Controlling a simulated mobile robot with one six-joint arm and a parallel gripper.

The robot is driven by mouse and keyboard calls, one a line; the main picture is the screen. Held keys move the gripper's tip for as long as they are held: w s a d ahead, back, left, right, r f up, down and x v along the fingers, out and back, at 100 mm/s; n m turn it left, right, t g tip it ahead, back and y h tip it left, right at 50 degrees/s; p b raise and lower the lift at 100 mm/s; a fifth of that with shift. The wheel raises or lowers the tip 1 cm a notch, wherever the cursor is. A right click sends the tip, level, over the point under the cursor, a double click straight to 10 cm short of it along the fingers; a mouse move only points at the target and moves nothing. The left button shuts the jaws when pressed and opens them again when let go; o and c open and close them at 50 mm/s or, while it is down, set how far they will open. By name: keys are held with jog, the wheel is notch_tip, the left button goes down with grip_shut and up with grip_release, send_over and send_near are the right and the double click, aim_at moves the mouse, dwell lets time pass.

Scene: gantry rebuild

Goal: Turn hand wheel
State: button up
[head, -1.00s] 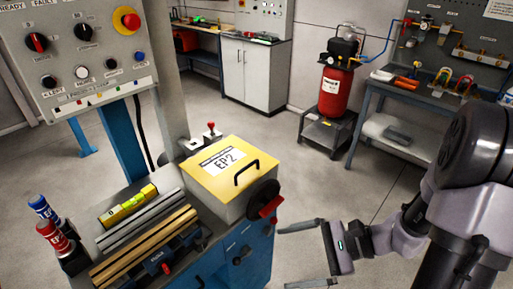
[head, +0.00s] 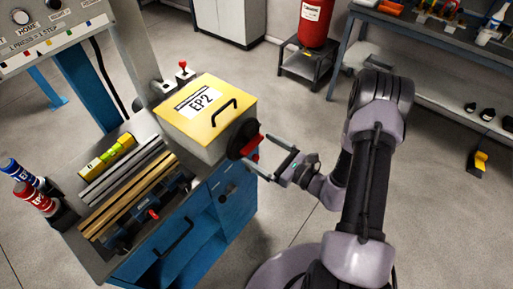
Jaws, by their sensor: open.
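The hand wheel (head: 241,137) is a black disc on the right side of the yellow-lidded EP2 box (head: 221,94). Its red handle (head: 252,143) sticks out on the side facing my arm. My gripper (head: 257,151) is open, its two long fingers pointing left at the wheel. The fingertips are close to the wheel, one above and one below the red handle as seen here. I cannot tell whether they touch the wheel or the handle.
The box stands on a blue cabinet (head: 225,205) with metal bars, a yellow level (head: 107,156) and two bottles on top. A control panel (head: 50,30) rises at the upper left. A workbench (head: 440,50) stands at the upper right.

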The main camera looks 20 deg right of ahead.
aim_at(246, 141)
jog(key=shift+x, duration=1.2)
jog(key=shift+c, duration=0.2)
jog(key=shift+d, duration=0.1)
jog(key=c, duration=1.8)
